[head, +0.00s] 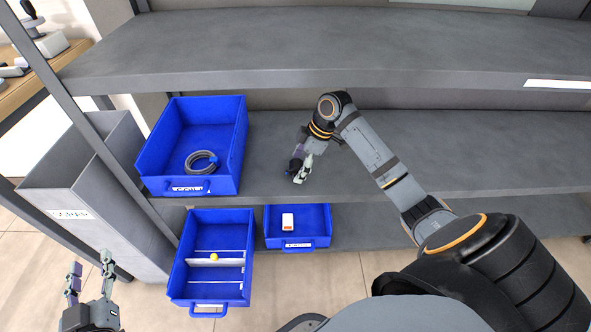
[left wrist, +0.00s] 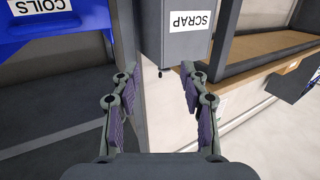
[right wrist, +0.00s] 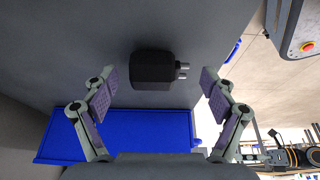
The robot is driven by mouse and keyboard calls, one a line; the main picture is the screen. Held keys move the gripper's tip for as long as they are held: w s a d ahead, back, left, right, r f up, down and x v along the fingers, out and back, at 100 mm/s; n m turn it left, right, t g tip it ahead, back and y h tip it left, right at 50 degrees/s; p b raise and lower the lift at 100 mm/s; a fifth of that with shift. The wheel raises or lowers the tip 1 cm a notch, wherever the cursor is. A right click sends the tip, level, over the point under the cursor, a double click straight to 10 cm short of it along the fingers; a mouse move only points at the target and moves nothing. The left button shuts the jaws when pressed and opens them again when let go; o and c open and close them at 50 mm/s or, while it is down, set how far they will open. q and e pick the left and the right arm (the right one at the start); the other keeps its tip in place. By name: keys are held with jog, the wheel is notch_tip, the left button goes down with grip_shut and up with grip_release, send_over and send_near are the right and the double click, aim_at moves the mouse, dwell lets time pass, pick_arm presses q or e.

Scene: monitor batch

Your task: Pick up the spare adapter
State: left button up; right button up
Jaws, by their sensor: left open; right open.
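The spare adapter appears to be the black block with two metal prongs (right wrist: 153,68) in the right wrist view. It lies on the grey shelf. My right gripper (right wrist: 157,80) is open, with its fingers apart on either side of the adapter in that view; I cannot tell the remaining distance. In the head view the right gripper (head: 301,170) is low over the middle shelf, right of the blue coil bin, and I cannot make out the adapter there. My left gripper (head: 89,264) is open and empty at the lower left, also seen in its wrist view (left wrist: 159,78).
A blue bin (head: 219,184) holding a grey coil stands left on the middle shelf (head: 480,150). Below are a divided blue drawer (head: 176,280) with a yellow ball and a blue bin (head: 322,222) with a white-orange item. A grey SCRAP bin (head: 75,180) stands left.

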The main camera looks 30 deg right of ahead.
jog(key=shift+a+f+b, duration=0.15)
jog(key=shift+f+b, duration=0.3)
pick_arm(q)
notch_tip(320, 180, up, 10)
jog(key=t, duration=0.4)
jog(key=shift+w+a+m+t+h, duration=0.2)
jog(key=shift+m+t+h, duration=0.1)
pick_arm(e)
jog(key=shift+c, duration=0.3)
jog(key=c, duration=1.2)
jog(key=shift+c, duration=0.2)
